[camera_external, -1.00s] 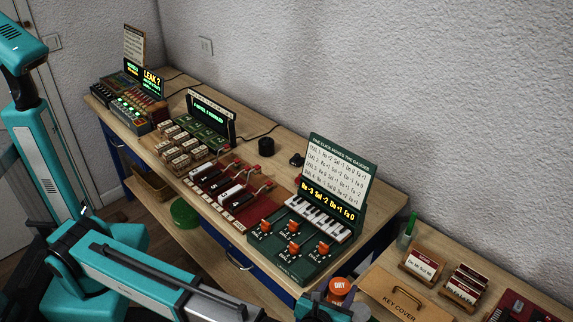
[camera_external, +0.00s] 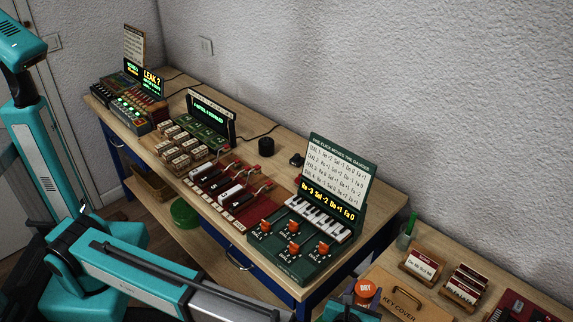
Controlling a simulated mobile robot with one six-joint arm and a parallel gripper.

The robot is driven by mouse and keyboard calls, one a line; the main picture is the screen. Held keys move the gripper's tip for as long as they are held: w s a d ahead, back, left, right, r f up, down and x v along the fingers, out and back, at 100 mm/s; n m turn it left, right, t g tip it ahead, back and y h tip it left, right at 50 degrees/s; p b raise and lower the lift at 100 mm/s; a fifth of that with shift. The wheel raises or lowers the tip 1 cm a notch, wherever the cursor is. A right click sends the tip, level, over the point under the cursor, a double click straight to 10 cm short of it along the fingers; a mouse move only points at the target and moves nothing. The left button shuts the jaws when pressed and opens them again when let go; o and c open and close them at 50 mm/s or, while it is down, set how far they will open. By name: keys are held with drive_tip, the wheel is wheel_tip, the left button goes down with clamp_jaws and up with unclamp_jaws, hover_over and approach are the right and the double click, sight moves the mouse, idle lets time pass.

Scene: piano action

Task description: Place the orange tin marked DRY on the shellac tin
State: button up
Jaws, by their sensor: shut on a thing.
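The orange tin marked DRY (camera_external: 366,290) is at the bottom of the view, with its round orange top and white lettering showing. My gripper (camera_external: 350,300) is shut on it; the fingers are mostly hidden below the tin and by the picture's bottom edge. The tin appears in front of the left edge of the key cover board; its height above the surface cannot be told. No tin can be read as the shellac tin. A green round thing (camera_external: 185,213) sits on the low shelf, and no label on it can be read.
The KEY COVER board (camera_external: 402,303) with a handle lies right of the tin. The long bench holds a green dial panel (camera_external: 290,262), a small keyboard, switch boards and a black cylinder (camera_external: 266,146).

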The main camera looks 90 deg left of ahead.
drive_tip(key=shift+f, duration=1.7)
drive_tip(key=shift+f+p, duration=0.1)
drive_tip(key=shift+p, duration=0.2)
drive_tip(key=o, duration=1.2)
drive_tip(key=shift+c, duration=0.2)
drive_tip(key=shift+s+d, duration=0.1)
drive_tip(key=b+v, duration=0.1)
drive_tip(key=v, duration=1.1)
drive_tip(key=shift+b, duration=0.3)
